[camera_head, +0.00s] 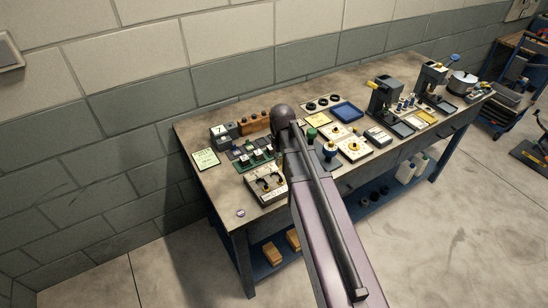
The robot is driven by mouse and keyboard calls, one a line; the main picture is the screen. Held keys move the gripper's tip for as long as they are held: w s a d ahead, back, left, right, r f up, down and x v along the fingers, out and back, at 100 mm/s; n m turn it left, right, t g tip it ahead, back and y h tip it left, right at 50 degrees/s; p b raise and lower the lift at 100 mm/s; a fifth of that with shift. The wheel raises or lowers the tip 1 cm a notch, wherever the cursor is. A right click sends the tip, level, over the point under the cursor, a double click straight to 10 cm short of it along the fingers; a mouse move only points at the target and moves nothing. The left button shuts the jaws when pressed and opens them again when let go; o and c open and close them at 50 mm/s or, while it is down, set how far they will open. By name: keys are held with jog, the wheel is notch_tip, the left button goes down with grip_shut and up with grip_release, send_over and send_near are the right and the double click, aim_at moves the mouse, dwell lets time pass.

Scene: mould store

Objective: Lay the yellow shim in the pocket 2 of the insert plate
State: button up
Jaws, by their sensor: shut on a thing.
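My arm rises from the bottom of the view to a dark rounded joint over the workbench. My gripper does not show; the arm hides it and part of the bench behind it. I cannot make out the yellow shim for certain. No pocket numbers are readable, so I cannot tell pocket 2 or say surely which piece is the insert plate. A light block with dark recesses and a label (267,187) lies at the bench's near left, beside the arm. Two pale plates with yellow round parts, a rear one (329,131) and a front one (358,156), lie right of the arm.
The workbench (222,182) is crowded. A green card (205,158), a wooden block with dark pegs (256,122) and a blue tray (347,112) lie on it. Two dark presses, one (383,96) nearer, stand to the right. The near left corner is mostly bare.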

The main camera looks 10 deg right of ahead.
jog(key=w+a, duration=0.1)
jog(key=w+a+f+b, duration=0.1)
jog(key=w, duration=0.1)
jog(key=shift+f, duration=0.2)
jog(key=shift+f+b, duration=0.2)
jog(key=shift+b, duration=0.2)
jog(key=b, duration=0.5)
send_over(274, 176)
jog(key=shift+s+a+f, duration=0.1)
jog(key=shift+f, duration=2.25)
jog(key=shift+f+b, duration=0.65)
jog(key=shift+f, duration=0.15)
dwell(0.3)
jog(key=o, duration=0.8)
